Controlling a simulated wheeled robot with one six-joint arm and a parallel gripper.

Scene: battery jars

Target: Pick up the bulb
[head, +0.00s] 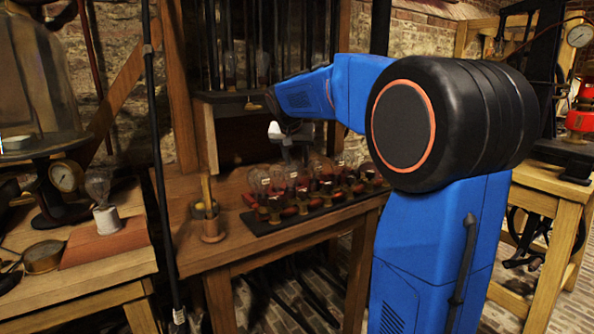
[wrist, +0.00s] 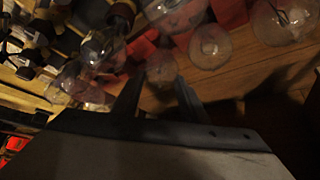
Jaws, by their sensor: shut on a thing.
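My gripper (head: 290,157) hangs over the back of the rack on the wooden bench, pointing down. In the wrist view its two dark fingers (wrist: 158,88) are shut on a clear glass bulb (wrist: 161,68), which shows between the fingertips. In the head view the held bulb is hard to tell from the glass globes behind and beside it. Several other clear globes (wrist: 210,46) stand close around the fingers. A separate clear bulb (head: 98,184) stands upright in a white socket (head: 107,219) on a red-brown board at the left.
The dark rack (head: 262,226) carries glass globes, red parts and brass fittings in a crowded row. A wooden cup (head: 212,228) with a stick stands left of it. A dark upright pole stands between the benches.

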